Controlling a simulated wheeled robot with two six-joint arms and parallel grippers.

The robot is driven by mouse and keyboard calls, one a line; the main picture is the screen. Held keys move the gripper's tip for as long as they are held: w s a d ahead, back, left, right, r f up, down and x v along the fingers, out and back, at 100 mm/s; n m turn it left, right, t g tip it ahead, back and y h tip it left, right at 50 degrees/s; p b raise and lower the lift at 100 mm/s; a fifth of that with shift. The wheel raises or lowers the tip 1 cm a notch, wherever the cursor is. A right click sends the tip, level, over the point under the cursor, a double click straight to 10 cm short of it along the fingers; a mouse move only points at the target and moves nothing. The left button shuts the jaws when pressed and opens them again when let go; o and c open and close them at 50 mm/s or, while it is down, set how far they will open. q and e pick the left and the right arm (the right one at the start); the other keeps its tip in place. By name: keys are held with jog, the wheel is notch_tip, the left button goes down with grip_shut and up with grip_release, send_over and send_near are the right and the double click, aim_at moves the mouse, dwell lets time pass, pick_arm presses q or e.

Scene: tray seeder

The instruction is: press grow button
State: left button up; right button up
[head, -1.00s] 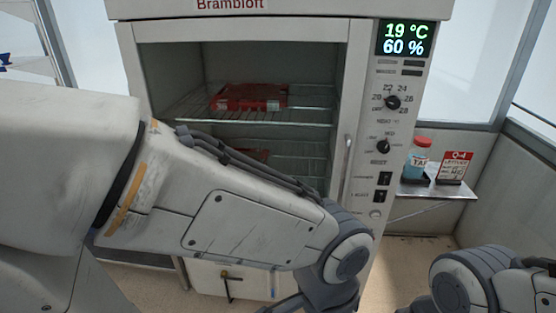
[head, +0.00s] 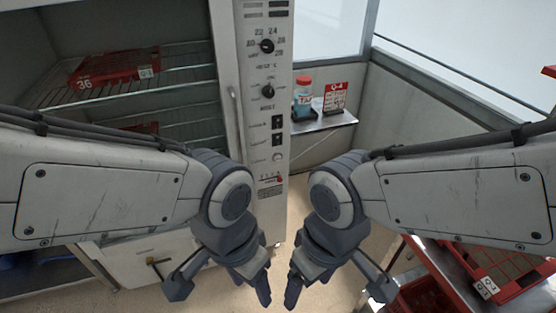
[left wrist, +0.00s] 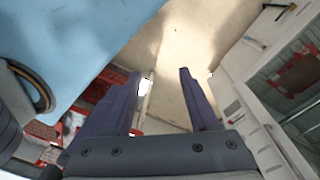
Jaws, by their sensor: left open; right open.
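The white growth cabinet's control panel (head: 266,100) shows in the head view, right of the open chamber. It carries two dials, two black rocker switches (head: 278,130), and a small round pale button (head: 278,157) below them. The labels are too small to read, so I cannot tell which control is the grow button. My left gripper (head: 222,285) is open and empty, low in front of the cabinet and below the panel. Its spread fingers also show in the left wrist view (left wrist: 155,95). My right gripper (head: 337,285) is open and empty beside it, to the right.
Red trays (head: 112,68) sit on wire racks inside the cabinet. A small shelf (head: 325,121) right of the panel holds a red-capped bottle (head: 303,92) and a red-white sign (head: 334,97). A rack with red crates (head: 510,275) stands at lower right, near my right arm.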

pick_arm(q)
grip_shut()
dwell(1.6)
